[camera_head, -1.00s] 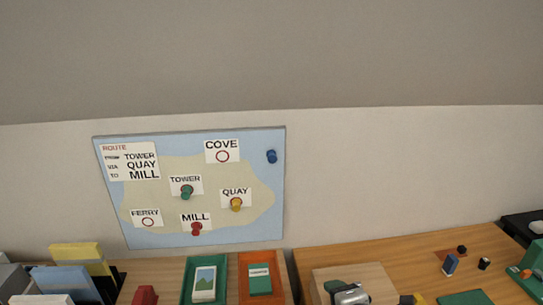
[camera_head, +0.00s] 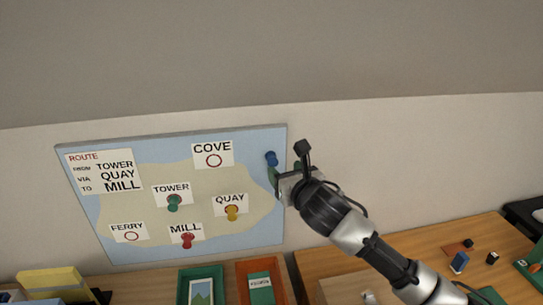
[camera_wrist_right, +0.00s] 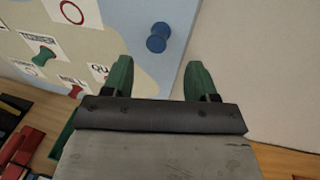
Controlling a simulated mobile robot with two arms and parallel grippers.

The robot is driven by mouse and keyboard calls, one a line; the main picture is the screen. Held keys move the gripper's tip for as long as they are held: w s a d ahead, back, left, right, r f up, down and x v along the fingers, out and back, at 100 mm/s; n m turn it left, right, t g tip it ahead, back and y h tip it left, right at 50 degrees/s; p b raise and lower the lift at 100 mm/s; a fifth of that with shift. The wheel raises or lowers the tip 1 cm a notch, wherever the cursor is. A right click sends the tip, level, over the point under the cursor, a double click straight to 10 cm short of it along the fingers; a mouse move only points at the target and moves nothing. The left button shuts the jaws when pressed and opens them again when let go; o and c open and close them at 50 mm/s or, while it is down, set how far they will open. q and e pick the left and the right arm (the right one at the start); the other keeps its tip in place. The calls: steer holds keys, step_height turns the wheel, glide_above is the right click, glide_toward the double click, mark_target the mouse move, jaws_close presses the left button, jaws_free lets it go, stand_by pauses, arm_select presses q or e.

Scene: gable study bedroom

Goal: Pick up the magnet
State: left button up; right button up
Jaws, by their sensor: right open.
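A blue magnet (camera_head: 271,158) sits on the right edge of the map board (camera_head: 140,252), high up; it also shows in the right wrist view (camera_wrist_right: 158,37). My right gripper (camera_head: 282,172) is beside the board's right edge, close to the blue magnet and just below it in the head view. In the right wrist view its two green fingers (camera_wrist_right: 160,75) are apart, with the blue magnet beyond and between their tips, not held. A green magnet (camera_head: 173,202) is at TOWER, a yellow magnet (camera_head: 232,212) at QUAY and a red magnet (camera_head: 187,240) at MILL. My left gripper is not in view.
The COVE card (camera_head: 212,154) and FERRY card (camera_head: 129,233) show empty rings. A green tray (camera_head: 218,272) and an orange tray (camera_head: 244,268) stand below the board. A wooden desk (camera_head: 430,252) with small items lies to the right. The wall right of the board is bare.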

mark_target(275, 161)
steer(key=shift+w+a+f, duration=0.15)
steer(key=shift+w+a, duration=0.15)
steer(key=shift+w, duration=0.25)
steer(key=shift+w+a+f, duration=0.1)
steer(key=shift+w, duration=0.2)
steer(key=shift+w+a+r+p, duration=0.15)
steer(key=shift+w+a+p, duration=0.1)
steer(key=shift+w+p, duration=0.2)
steer(key=shift+w+a+r+p, duration=0.1)
steer(key=shift+w+a+p, duration=0.1)
steer(key=shift+w+p, duration=0.25)
steer(key=shift+x, duration=1.1)
steer(key=shift+w+a+f, duration=0.15)
steer(key=shift+w+f, duration=0.05)
steer(key=shift+w, duration=0.2)
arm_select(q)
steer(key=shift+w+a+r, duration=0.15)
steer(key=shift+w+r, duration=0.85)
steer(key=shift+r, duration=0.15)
arm_select(e)
steer(key=shift+c, duration=0.5)
steer(key=c, duration=0.8)
